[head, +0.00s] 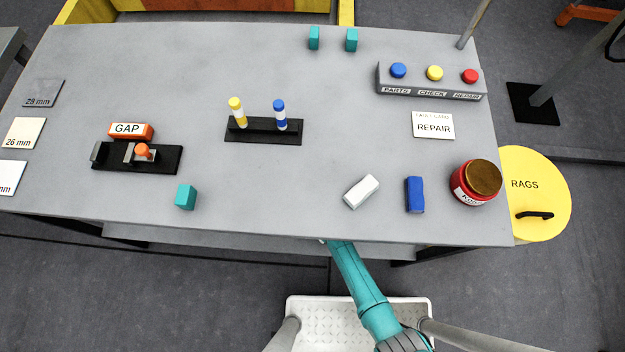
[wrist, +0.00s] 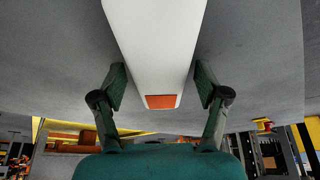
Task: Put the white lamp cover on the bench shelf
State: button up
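A long white piece with an orange end patch, which looks like the lamp cover (wrist: 157,50), runs from the top of the wrist view down between my two fingers. My gripper (wrist: 160,84) has one finger on each side of it, close to its edges. Thin dark gaps seem to show on both sides, and I cannot tell whether the pads touch it.
On the bench top lie a white block (head: 361,191), a blue block (head: 415,195), a red jar (head: 475,184) and a teal block (head: 186,196). A yellow RAGS bin (head: 535,190) stands at the right end. A broad grey surface (wrist: 50,60) fills the upper wrist view.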

jog(key=shift+r, duration=0.15)
jog(key=v, duration=1.2)
jog(key=s+d+r+m+t+h, duration=0.1)
jog(key=s+d+r+m+t, duration=0.4)
jog(key=s+d+r, duration=0.65)
jog(key=s+d+r+m+t, duration=0.1)
jog(key=s+r+t, duration=0.1)
jog(key=r, duration=0.7)
jog(key=s+d+r+m+t+h, duration=0.1)
jog(key=s+r, duration=0.3)
jog(key=r, duration=0.4)
jog(key=s+d+r+m+t+h, duration=0.1)
jog(key=s+d+r+t, duration=0.1)
jog(key=r, duration=0.7)
jog(key=shift+s+d+r+m+t, duration=0.3)
jog(key=shift+s+t, duration=0.45)
jog(key=shift+t, duration=0.05)
